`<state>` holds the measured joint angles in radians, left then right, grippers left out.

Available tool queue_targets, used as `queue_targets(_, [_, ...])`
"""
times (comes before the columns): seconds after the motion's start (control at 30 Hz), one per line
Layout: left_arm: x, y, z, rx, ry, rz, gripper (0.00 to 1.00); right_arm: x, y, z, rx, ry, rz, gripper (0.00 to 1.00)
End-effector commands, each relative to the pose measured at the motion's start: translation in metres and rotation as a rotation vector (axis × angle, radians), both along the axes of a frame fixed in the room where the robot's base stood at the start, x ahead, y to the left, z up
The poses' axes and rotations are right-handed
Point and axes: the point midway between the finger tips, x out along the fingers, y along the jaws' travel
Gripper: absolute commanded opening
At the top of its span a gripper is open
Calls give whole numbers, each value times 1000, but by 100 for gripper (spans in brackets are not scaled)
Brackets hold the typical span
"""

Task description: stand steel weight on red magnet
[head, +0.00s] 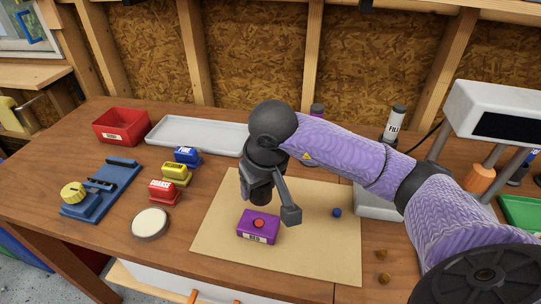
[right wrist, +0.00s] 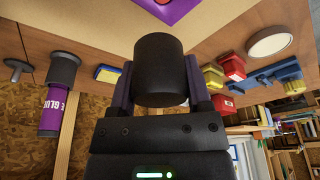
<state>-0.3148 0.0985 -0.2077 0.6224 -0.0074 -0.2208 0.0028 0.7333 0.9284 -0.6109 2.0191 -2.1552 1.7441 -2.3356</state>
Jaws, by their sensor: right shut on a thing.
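The steel weight (right wrist: 162,72), a dark cylinder, is between the two fingers of my right gripper (right wrist: 160,92) in the right wrist view. The gripper is shut on it. In the head view my right gripper (head: 268,195) is above the tan mat, just behind and above a purple block (head: 257,234); I cannot pick out the weight from the dark gripper there. The red magnet (head: 259,223) is a small red disc on top of the purple block, uncovered in the head view. The purple block also shows at the top edge of the right wrist view (right wrist: 177,12). My left gripper is not in view.
The tan mat (head: 220,240) holds a small blue piece (head: 337,212) right of the block. Left are blue, yellow and red small blocks (head: 163,192), a round white-topped disc (head: 150,223) and a blue fixture (head: 110,185). Behind stand a red bin (head: 121,126) and white tray (head: 195,133).

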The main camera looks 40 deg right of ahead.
Motion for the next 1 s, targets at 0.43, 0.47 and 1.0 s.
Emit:
queue_targets(0.43, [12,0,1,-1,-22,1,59,-3,4,0,-2,-3,5,0])
queue_targets(0.47, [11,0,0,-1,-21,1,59,-3,4,0,-2,-3,5,0])
queue_targets(1.0, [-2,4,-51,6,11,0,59,-3,3,-53,-1,0,4,0])
